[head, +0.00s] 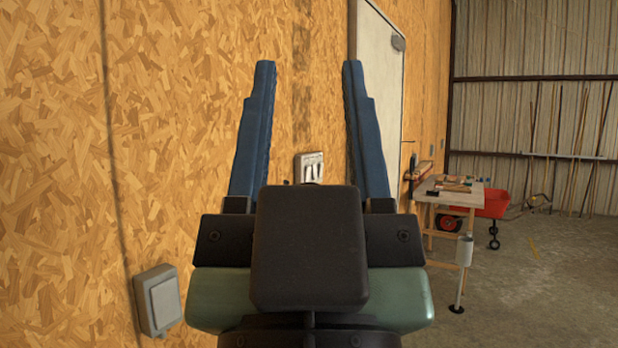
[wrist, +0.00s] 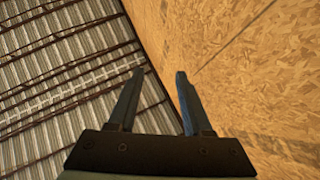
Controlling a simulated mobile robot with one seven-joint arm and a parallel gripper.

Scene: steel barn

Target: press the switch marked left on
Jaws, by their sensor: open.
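A pale switch plate (head: 300,160) with what look like two rockers is on the wood-chip wall, seen between my fingers in the head view. Its lower part is hidden behind my gripper. A single grey switch box (head: 160,300) is on the same wall at lower left, nearer to me. I cannot read any "left" or "on" marking on either. My gripper (head: 308,66) is open and empty, its two blue fingers pointing up and apart. The wrist view shows the fingers (wrist: 160,73) against the wall and the ribbed metal; no switch shows there.
The wood-chip wall (head: 60,130) runs along the left, with a white door (head: 385,70) further along. A workbench (head: 455,197) with tools, a red cart (head: 496,204) and a post stand at right. Concrete floor (head: 550,280) is clear at lower right.

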